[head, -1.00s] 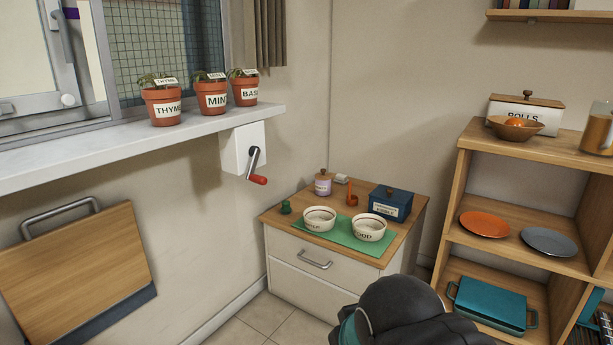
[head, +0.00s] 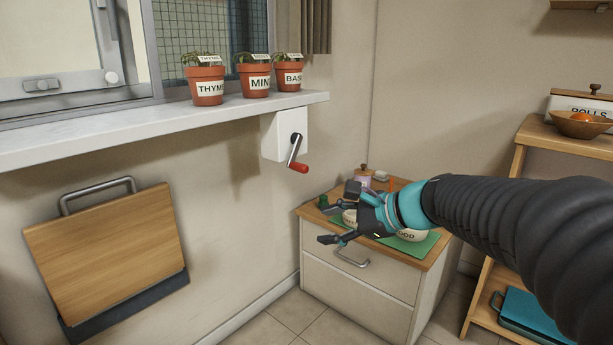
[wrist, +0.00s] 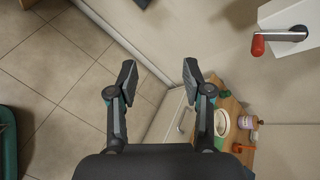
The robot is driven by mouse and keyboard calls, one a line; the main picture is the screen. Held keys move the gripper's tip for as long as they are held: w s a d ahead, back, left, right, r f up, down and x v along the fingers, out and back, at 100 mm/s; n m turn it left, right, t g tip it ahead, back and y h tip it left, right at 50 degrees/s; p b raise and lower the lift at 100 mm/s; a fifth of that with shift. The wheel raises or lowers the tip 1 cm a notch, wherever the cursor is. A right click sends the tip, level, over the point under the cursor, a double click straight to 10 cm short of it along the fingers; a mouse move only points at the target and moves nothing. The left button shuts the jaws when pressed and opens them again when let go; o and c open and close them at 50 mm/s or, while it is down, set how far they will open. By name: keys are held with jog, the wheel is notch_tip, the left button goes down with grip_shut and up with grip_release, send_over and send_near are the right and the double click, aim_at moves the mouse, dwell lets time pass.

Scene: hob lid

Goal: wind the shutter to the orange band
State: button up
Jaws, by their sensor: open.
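A white crank box (head: 283,137) is on the wall below the right end of the window sill. In the wrist view the red knob (wrist: 258,45) shows at the upper right, outside my fingers. My gripper (head: 328,224) is open and empty, lower right of the knob and apart from it, in front of the small cabinet. The wrist view shows its two fingers (wrist: 159,72) spread. I cannot make out a shutter edge or an orange band in these frames.
Several herb pots (head: 257,78) stand on the sill (head: 150,122). The cabinet (head: 355,285) bears bowls on a green mat (head: 425,247). A wooden board (head: 105,258) hangs on the wall at left. A shelf unit (head: 545,135) stands at right. The wall around the crank is clear.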

aim_at(307, 170)
jog(key=w+d+r+m+t+y+b, duration=0.1)
jog(key=w+m+t+y, duration=0.1)
jog(key=w+m, duration=0.5)
jog(key=w+d+m+t+y+b, duration=0.1)
jog(key=w+m+t, duration=0.2)
jog(key=w, duration=0.7)
jog(key=x, duration=1.3)
jog(key=shift+w+a+r, duration=0.15)
jog(key=shift+r, duration=0.2)
grip_shut()
